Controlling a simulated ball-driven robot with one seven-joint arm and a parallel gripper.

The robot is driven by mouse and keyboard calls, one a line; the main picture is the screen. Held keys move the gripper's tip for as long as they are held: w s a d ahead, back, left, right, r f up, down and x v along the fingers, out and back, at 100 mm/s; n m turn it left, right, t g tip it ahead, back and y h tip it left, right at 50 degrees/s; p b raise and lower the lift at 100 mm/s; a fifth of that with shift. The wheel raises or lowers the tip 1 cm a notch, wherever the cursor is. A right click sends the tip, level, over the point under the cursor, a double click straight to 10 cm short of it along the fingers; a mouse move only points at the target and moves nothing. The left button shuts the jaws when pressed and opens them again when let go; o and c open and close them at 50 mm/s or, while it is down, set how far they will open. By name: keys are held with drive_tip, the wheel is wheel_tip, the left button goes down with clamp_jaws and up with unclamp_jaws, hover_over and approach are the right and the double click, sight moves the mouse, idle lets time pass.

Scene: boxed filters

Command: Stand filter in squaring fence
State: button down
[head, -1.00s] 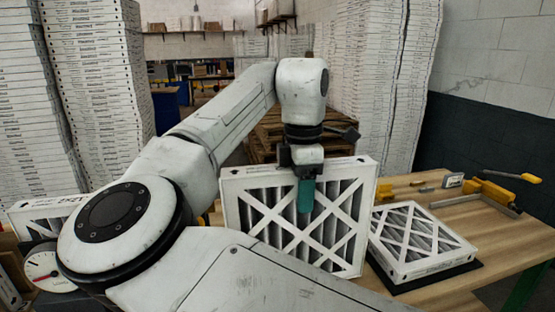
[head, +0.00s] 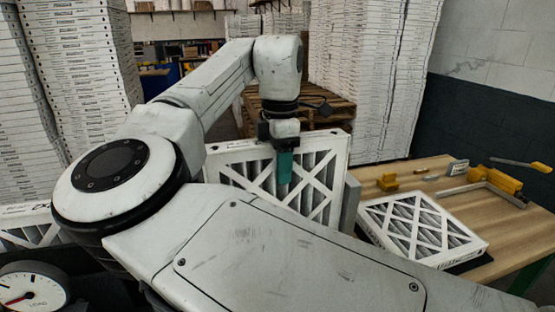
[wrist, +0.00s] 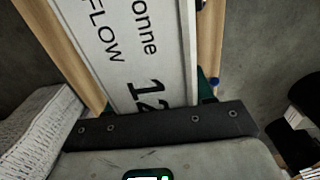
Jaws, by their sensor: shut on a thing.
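A white-framed pleated filter (head: 325,185) stands upright in my gripper (head: 285,170), which is shut on its top edge with a teal finger over the near face. My forearm hides its lower part, so I cannot tell whether it rests on anything. Its printed white edge (wrist: 130,45) fills the upper middle of the wrist view. A grey upright plate (head: 350,205) shows close beside its right side; I cannot tell whether they touch, or whether this plate belongs to the squaring fence. A metal angle with yellow parts (head: 500,187) lies at the table's far right.
A dial gauge (head: 30,290) is at lower left. Tall box stacks (head: 375,80) stand behind.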

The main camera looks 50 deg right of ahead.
drive_tip(key=shift+f+b, duration=2.35)
drive_tip(key=shift+f, duration=1.55)
drive_tip(key=shift+f+p, duration=0.3)
drive_tip(key=shift+f, duration=0.05)
drive_tip(key=c, duration=0.8)
unclamp_jaws()
drive_tip(key=shift+o, duration=0.2)
drive_tip(key=shift+r, duration=0.15)
wheel_tip(320, 180, up, 7)
drive_tip(key=p, duration=0.7)
hover_over(280, 196)
drive_tip(key=w+d, duration=0.2)
drive_tip(key=shift+s+a, duration=0.1)
drive_tip(key=shift+s, duration=0.1)
drive_tip(key=shift+o, duration=0.5)
